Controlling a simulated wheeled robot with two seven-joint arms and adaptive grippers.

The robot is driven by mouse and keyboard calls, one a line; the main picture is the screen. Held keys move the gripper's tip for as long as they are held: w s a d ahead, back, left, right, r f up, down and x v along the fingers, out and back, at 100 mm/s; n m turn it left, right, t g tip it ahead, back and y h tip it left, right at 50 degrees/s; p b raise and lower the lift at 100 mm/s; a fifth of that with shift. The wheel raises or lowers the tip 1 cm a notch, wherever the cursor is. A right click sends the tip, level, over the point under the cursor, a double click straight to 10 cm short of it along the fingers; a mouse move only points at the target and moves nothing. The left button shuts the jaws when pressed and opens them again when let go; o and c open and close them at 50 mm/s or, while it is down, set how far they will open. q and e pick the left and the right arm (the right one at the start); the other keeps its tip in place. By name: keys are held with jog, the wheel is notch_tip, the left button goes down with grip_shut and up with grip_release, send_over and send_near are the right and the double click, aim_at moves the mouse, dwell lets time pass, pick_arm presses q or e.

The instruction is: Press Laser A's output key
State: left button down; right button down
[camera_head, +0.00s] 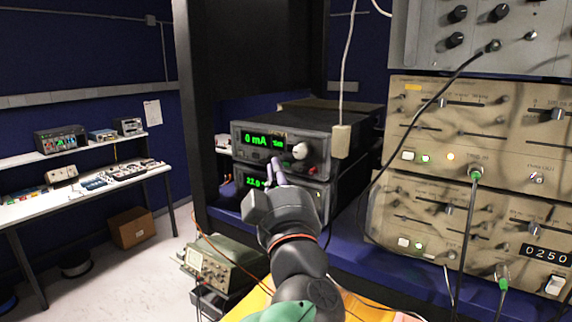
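A dark instrument (321,141) with a green display reading "0 mA" and a pale round knob stands on the rack shelf. A second dark unit (308,188) with a green display reading about "22.0" sits right below it. I cannot read a label saying which is Laser A. The output key is too small to make out. My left gripper (273,174) is in front of these units, its fingers pointing at the lower edge of the upper panel. It hides part of the lower panel. I cannot tell whether it touches or how far its fingers are apart. My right gripper is not in view.
Beige rack units (480,128) with knobs, lit buttons and cables stand at the right. A white cable with a beige block (341,142) hangs by the upper unit's right side. A black rack post (205,110) is at the left. An oscilloscope (212,270) sits low.

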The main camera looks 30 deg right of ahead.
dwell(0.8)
pick_arm(q)
jog(key=shift+w+d+p, duration=0.15)
jog(key=shift+d+p, duration=0.25)
jog(key=shift+w+d, duration=0.1)
jog(key=shift+d, duration=0.15)
dwell(0.5)
jog(key=shift+a, duration=0.1)
dwell(0.4)
jog(key=shift+s+a, duration=0.3)
jog(key=shift+a, duration=0.3)
jog(key=shift+s+a+b, duration=0.2)
jog(key=shift+s+a, duration=0.1)
jog(key=shift+a, duration=0.45)
jog(key=shift+s+a+b, duration=0.15)
jog(key=shift+s+a, duration=0.2)
jog(key=shift+a, duration=0.45)
jog(key=shift+s+a+b, duration=0.2)
jog(key=shift+s+a, duration=0.1)
jog(key=shift+a, duration=0.45)
